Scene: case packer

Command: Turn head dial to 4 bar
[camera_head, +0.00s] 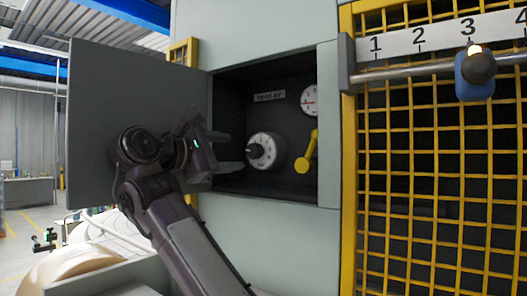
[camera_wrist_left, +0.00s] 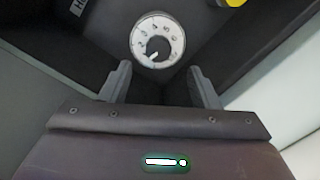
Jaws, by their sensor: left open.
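The head dial (camera_head: 265,151) is a round white dial with a dark centre knob, on the back wall of an open cabinet recess. In the left wrist view the dial (camera_wrist_left: 157,41) shows numbers around its face, and its dark knob points toward the lower left. My left gripper (camera_head: 228,152) is at the recess opening, to the left of the dial and apart from it. In the left wrist view the fingers of my left gripper (camera_wrist_left: 161,83) are spread wide with nothing between them, and the dial lies beyond the fingertips. My right gripper does not show.
A yellow lever handle (camera_head: 307,153) and a small gauge (camera_head: 309,99) sit right of the dial. A yellow mesh guard (camera_head: 430,190) with a numbered scale (camera_head: 440,38) and blue slider (camera_head: 474,77) is at right.

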